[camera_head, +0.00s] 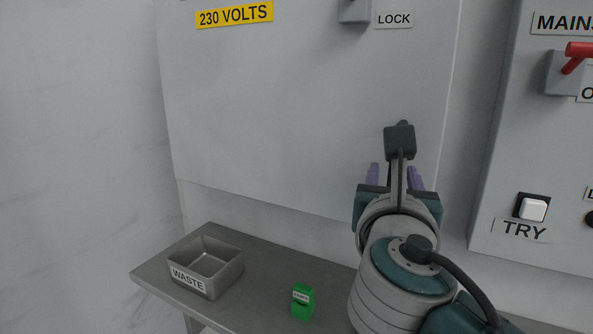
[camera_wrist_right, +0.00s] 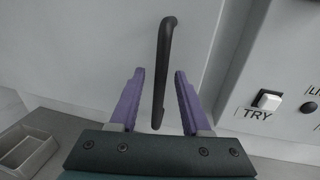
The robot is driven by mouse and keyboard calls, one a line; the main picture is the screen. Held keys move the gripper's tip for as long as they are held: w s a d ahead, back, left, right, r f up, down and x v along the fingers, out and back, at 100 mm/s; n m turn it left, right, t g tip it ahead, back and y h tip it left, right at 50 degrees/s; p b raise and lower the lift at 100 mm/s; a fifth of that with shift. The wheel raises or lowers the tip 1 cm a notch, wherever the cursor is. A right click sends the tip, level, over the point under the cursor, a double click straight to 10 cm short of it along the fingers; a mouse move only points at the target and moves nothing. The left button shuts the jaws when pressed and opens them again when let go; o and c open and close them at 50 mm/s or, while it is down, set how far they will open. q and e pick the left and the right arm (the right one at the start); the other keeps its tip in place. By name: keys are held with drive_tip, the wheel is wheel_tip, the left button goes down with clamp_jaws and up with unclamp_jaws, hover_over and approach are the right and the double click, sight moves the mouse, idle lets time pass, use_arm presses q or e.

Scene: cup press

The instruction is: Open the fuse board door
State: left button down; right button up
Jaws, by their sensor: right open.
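The fuse board door (camera_head: 300,110) is a large grey panel with a yellow 230 VOLTS label, and it looks shut. Its black bar handle (camera_wrist_right: 163,70) stands upright in the right wrist view. In the head view the handle is mostly hidden behind my right arm. My right gripper (camera_wrist_right: 157,90) has purple fingers and is open. One finger is on each side of the handle's lower part, with gaps showing. In the head view the right gripper (camera_head: 396,177) is in front of the door's lower right. A grey latch (camera_head: 354,10) sits beside the LOCK label at the top. My left gripper is not in view.
A shelf (camera_head: 262,262) below the door bears a grey WASTE bin (camera_head: 206,266) and a green block (camera_head: 303,301). To the right is a second panel with a red MAINS lever (camera_head: 577,52) and a white TRY button (camera_head: 533,209). The left wall is bare.

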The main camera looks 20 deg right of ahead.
drive_tip(key=shift+w+d, duration=0.2)
clamp_jaws()
idle(0.3)
idle(1.1)
